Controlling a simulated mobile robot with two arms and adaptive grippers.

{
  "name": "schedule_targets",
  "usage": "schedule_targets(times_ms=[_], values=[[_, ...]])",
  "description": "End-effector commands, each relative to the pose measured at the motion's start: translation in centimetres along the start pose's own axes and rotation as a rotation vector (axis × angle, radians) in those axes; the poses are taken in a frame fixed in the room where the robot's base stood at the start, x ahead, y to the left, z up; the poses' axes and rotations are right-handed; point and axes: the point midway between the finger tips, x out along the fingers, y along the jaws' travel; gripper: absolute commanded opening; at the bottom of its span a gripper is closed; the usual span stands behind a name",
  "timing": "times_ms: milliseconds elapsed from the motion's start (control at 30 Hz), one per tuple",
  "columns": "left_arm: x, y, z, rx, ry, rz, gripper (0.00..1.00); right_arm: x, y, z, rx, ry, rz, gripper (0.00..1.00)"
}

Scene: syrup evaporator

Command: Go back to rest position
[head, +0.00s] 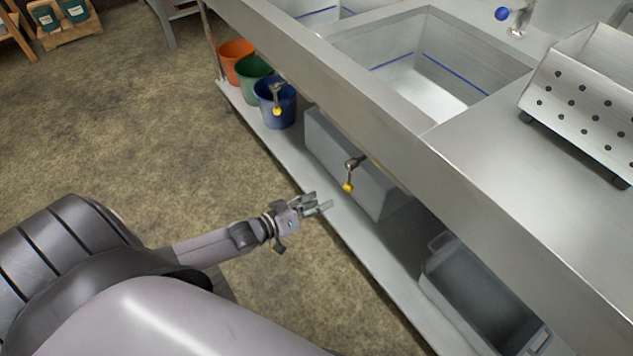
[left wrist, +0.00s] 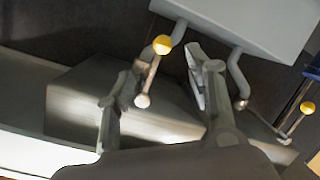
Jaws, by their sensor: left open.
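My left gripper (head: 318,204) is in the middle of the head view, low beside the front edge of the steel evaporator's lower shelf. In the left wrist view the open fingers (left wrist: 165,95) frame a tap with a yellow knob (left wrist: 162,45), which looks farther off than the fingertips. In the head view the same kind of yellow-knobbed tap (head: 349,174) hangs under the counter, above and to the right of the gripper and apart from it. My right gripper is not in view.
The lower shelf (head: 285,158) holds an orange bucket (head: 236,62), a green bucket (head: 254,78), a blue bucket (head: 276,103), a grey box (head: 340,160) and a grey bin (head: 475,300). Another yellow-knobbed tap (head: 277,98) is above the blue bucket. The floor (head: 150,130) on the left is clear.

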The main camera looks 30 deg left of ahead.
Motion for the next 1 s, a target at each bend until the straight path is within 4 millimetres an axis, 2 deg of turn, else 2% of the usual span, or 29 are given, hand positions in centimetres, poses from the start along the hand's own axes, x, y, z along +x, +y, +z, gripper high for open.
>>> schedule_targets(times_ms=[300, 367, 433, 467, 567, 600, 700, 800, 1000], values=[[0.0, 0.0, 0.1, 0.001, -0.002, -0.003, 0.49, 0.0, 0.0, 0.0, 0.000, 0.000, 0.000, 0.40], [0.0, -0.3, 0.8, 0.009, -0.014, -0.021, 0.49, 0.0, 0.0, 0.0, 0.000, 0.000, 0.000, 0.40], [-0.1, -1.0, 2.7, 0.037, -0.048, -0.071, 0.49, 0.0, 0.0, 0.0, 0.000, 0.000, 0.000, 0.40], [-0.3, -1.5, 3.9, 0.055, -0.073, -0.103, 0.49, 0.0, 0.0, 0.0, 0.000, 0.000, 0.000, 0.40], [-1.4, -3.5, 9.6, 0.142, -0.205, -0.240, 0.49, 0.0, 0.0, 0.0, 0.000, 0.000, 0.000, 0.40], [-2.2, -4.2, 12.2, 0.182, -0.276, -0.297, 0.49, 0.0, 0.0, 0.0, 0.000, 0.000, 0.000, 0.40], [-4.9, -5.4, 18.5, 0.269, -0.470, -0.404, 0.49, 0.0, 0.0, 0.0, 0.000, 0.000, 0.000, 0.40], [-7.8, -5.7, 23.4, 0.331, -0.645, -0.462, 0.49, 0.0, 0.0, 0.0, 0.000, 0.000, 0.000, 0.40], [-13.3, -4.5, 30.8, 0.402, -0.947, -0.494, 0.49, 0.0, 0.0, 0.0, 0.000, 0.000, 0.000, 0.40]])
